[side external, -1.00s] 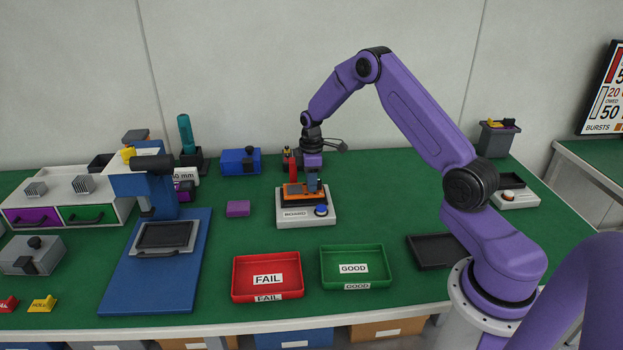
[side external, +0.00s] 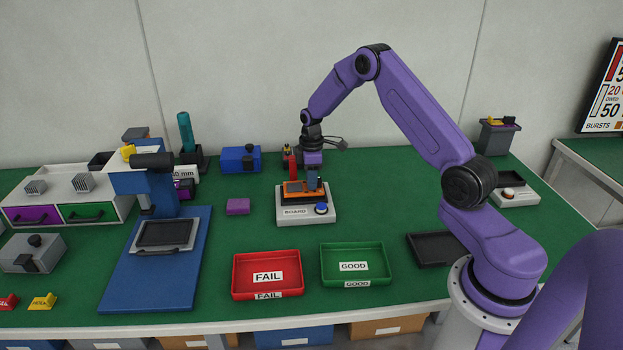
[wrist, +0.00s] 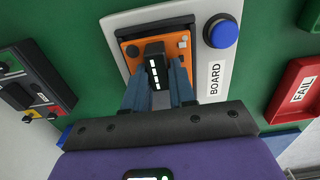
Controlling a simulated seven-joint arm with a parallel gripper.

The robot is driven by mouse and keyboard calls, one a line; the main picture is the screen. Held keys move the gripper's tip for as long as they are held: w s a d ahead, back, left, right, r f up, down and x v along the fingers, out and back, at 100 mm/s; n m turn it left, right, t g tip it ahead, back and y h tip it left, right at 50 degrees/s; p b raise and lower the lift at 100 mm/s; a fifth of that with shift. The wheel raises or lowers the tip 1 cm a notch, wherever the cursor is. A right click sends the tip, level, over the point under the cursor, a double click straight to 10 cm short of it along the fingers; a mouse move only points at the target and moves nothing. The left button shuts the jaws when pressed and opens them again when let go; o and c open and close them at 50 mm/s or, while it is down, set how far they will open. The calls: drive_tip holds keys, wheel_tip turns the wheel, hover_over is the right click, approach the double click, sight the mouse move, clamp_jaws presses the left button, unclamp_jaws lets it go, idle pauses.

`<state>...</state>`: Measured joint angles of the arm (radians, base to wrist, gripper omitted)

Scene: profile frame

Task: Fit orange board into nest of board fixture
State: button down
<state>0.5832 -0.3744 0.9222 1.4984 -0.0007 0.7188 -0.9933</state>
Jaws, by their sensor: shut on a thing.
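The board fixture (side external: 292,215) is a light grey block with a BOARD label, a blue button and a dark nest. The orange board (side external: 293,188) is at the nest, with a black block on top; it also shows in the wrist view (wrist: 132,50). My gripper (wrist: 158,85) points down over the fixture, its fingers shut on the black block of the orange board. The board looks roughly lined up with the nest, but its near edge seems slightly above the dark frame in the side view. I cannot tell whether it is fully seated. The fingers hide part of the board.
A red FAIL tray (side external: 267,288) and a green GOOD tray (side external: 355,277) lie in front of the fixture. A purple block (side external: 238,206) is to its left. A red upright item (side external: 289,162) stands close behind.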

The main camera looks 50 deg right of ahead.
drive_tip(key=shift+f, duration=0.8)
idle(0.7)
drive_tip(key=c, duration=0.8)
unclamp_jaws()
drive_tip(key=shift+c, duration=0.2)
wheel_tip(320, 180, up, 17)
drive_tip(key=shift+r, duration=0.15)
